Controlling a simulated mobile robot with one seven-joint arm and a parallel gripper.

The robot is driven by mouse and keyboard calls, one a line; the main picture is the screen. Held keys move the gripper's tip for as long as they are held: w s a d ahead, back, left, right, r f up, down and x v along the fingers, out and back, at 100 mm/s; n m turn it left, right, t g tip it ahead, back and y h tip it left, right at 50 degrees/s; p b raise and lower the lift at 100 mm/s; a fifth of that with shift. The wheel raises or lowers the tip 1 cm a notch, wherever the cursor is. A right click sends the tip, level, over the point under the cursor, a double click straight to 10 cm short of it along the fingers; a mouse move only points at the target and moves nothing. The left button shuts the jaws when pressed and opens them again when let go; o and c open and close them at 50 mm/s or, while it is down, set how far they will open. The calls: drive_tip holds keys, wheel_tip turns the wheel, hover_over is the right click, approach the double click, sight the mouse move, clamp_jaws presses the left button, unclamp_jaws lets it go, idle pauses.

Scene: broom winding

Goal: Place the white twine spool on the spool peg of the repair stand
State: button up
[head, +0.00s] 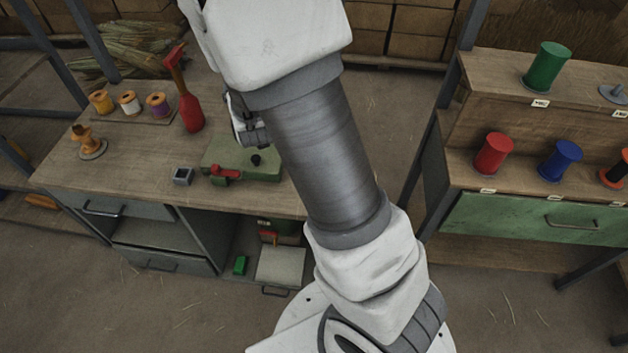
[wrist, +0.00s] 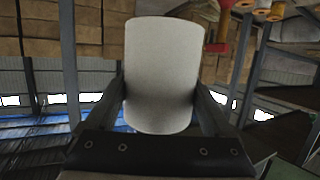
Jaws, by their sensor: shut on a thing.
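The white twine spool (wrist: 163,70) fills the middle of the wrist view. My gripper (wrist: 161,92) is shut on it, with one dark finger on each side. In the head view my arm covers most of the gripper; only a small white and dark part shows left of the arm, above the bench, and I cannot tell spool from wrist there. A green base (head: 228,150) with a black knob and a red clamp lies on the bench below that part and looks like the repair stand.
A right shelf holds green (head: 546,67), red (head: 493,154) and blue (head: 560,161) spools.

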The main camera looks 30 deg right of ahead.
drive_tip(key=s+d+f+m+g+h+b, duration=0.3)
drive_tip(key=s+d+f+m+h+b, duration=0.15)
drive_tip(key=s+f+b, duration=0.3)
drive_tip(key=s+d+f+m+g+h+b, duration=0.3)
drive_tip(key=s+f+m+h+b, duration=0.2)
drive_tip(key=s+f+b, duration=0.3)
drive_tip(key=shift+n, duration=0.35)
drive_tip(key=w+d+f, duration=0.1)
drive_tip(key=w+f, duration=0.1)
drive_tip(key=w, duration=0.1)
drive_tip(key=w+d+f+b, duration=0.1)
drive_tip(key=w+d+f, duration=0.1)
drive_tip(key=w, duration=0.1)
drive_tip(key=w+d+f+b, duration=0.1)
drive_tip(key=w+d+f, duration=0.1)
drive_tip(key=w, duration=0.1)
drive_tip(key=shift+d+f, duration=0.1)
drive_tip(key=shift+f, duration=0.2)
drive_tip(key=shift+f+b, duration=0.85)
drive_tip(key=shift+f, duration=1.1)
drive_tip(key=shift+f, duration=0.1)
